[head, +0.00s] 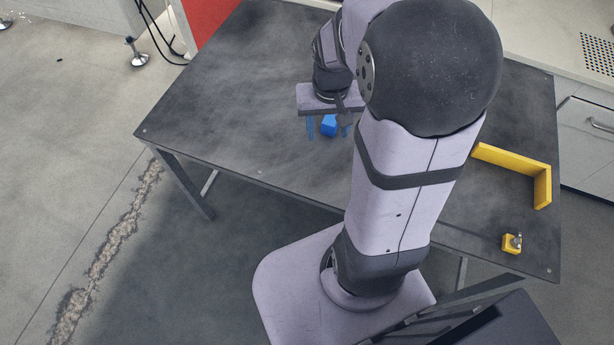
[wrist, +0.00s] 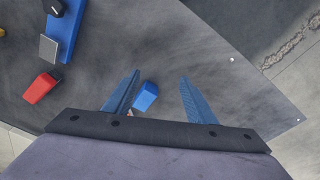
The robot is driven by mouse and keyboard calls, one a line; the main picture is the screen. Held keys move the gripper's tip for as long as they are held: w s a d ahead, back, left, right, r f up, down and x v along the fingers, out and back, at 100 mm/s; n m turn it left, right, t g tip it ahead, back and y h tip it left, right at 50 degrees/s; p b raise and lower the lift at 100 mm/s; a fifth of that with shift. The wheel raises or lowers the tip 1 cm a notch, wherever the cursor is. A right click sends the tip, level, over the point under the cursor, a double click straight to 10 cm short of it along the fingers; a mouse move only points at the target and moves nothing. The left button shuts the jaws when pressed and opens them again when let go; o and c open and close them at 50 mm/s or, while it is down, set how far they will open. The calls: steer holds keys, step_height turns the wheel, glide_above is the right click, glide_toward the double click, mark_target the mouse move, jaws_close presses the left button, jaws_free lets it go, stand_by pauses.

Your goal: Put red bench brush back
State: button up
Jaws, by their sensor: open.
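My gripper (head: 328,132) is open over the dark table, its two blue fingers pointing down. In the wrist view the gripper (wrist: 160,80) has a small blue block-like thing (wrist: 146,96) between its fingers, nearer the left one; I cannot tell whether they touch. The blue thing (head: 329,124) also shows between the fingers in the head view. A red block-shaped thing (wrist: 40,88) lies on the table at the left of the wrist view, apart from the gripper. I cannot tell whether it is the red bench brush. No red thing shows on the table in the head view.
A long blue strip (wrist: 68,30) with a grey square plate (wrist: 48,49) and a dark piece stands at upper left in the wrist view. In the head view a yellow angled piece (head: 543,187) and a yellow knobbed block (head: 511,244) lie at right. The table's left is clear.

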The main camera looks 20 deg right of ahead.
steer(key=s+a+f+n+g, duration=0.1)
steer(key=s+a+n, duration=0.3)
steer(key=s+a, duration=0.5)
steer(key=shift+s+a+f+y, duration=0.2)
steer(key=shift+f+y, duration=0.2)
steer(key=shift+f, duration=0.05)
step_height(320, 180, up, 8)
steer(key=p, duration=0.8)
steer(key=shift+r, duration=0.15)
